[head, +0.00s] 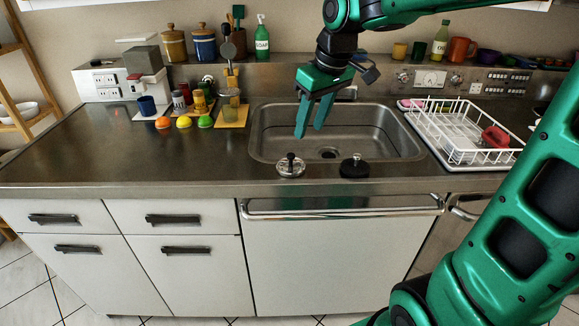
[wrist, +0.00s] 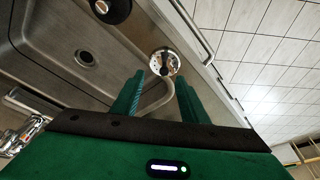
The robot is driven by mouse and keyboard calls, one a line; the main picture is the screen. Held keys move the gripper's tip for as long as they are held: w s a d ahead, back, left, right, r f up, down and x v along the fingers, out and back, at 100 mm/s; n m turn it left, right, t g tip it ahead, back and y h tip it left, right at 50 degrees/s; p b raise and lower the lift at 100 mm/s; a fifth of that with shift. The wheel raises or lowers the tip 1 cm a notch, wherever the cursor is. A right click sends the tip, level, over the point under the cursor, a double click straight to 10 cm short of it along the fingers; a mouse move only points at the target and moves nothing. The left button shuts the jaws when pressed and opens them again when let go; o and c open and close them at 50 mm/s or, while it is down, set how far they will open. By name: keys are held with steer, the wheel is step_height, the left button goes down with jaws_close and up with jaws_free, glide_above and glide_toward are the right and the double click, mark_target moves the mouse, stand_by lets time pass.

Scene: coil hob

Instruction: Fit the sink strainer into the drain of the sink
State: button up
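A silver sink strainer with a dark knob (head: 291,168) sits on the counter's front edge, in front of the sink. It also shows in the wrist view (wrist: 166,63), just beyond and between my fingertips. The steel sink basin (head: 375,138) has its round drain (head: 329,153) in the floor, with no strainer in it; the drain also shows in the wrist view (wrist: 85,57). My gripper (head: 309,131) is open and empty, fingers pointing down above the left part of the sink, apart from the strainer.
A black round stopper with a knob (head: 354,168) stands right of the strainer on the same edge. A white dish rack (head: 455,140) is right of the sink. Cups, jars and fruit (head: 183,122) stand at left. The faucet (wrist: 28,130) is at the basin's back. The left front counter is clear.

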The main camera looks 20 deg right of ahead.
steer(key=w+a, duration=0.1)
glide_above(291, 154)
steer(key=s+d, duration=0.1)
steer(key=s, duration=0.1)
step_height(291, 154, down, 4)
steer(key=shift+n, duration=0.3)
steer(key=shift+x, duration=3)
steer(key=shift+s+a, duration=0.1)
steer(key=shift+a, duration=0.05)
jaws_close()
